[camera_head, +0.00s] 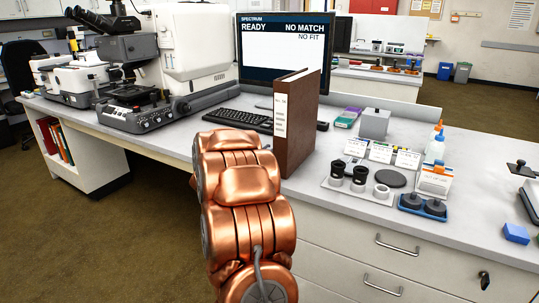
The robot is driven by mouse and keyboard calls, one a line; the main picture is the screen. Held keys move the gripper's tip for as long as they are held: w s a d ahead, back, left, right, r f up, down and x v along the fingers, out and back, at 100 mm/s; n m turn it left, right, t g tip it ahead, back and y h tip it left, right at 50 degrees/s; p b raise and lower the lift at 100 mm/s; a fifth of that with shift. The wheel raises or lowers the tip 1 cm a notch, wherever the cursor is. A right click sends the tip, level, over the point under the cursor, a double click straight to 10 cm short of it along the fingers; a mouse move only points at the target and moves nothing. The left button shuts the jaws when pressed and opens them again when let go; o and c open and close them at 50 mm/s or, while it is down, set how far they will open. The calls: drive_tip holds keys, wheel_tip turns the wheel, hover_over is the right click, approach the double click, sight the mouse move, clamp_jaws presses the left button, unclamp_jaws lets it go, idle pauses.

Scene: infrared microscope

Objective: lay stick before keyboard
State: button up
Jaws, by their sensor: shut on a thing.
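The black keyboard (236,119) lies on the grey bench top in front of the monitor, between the microscope and an upright brown binder. Its lower edge is partly covered by my copper-coloured arm, which reaches up from the bottom of the picture. My gripper does not show; the arm links block the view toward the bench edge before the keyboard. I cannot make out the stick anywhere.
The brown binder (302,120) stands close right of my arm. The microscope (145,105) is left of the keyboard. The monitor (285,50) reads "READY", "NO MATCH", "NO FIT". Right are a grey tray (345,190), a bottle (435,150) and a blue block (516,233).

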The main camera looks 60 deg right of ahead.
drive_tip(key=shift+d+f, duration=0.35)
drive_tip(key=shift+a, duration=0.1)
drive_tip(key=shift+f, duration=0.15)
drive_tip(key=o, duration=0.5)
drive_tip(key=shift+r, duration=0.25)
drive_tip(key=a, duration=0.6)
drive_tip(key=a+p, duration=0.1)
drive_tip(key=a, duration=0.5)
drive_tip(key=shift+s+f, duration=0.1)
drive_tip(key=shift+s, duration=0.1)
drive_tip(key=shift+w, duration=0.1)
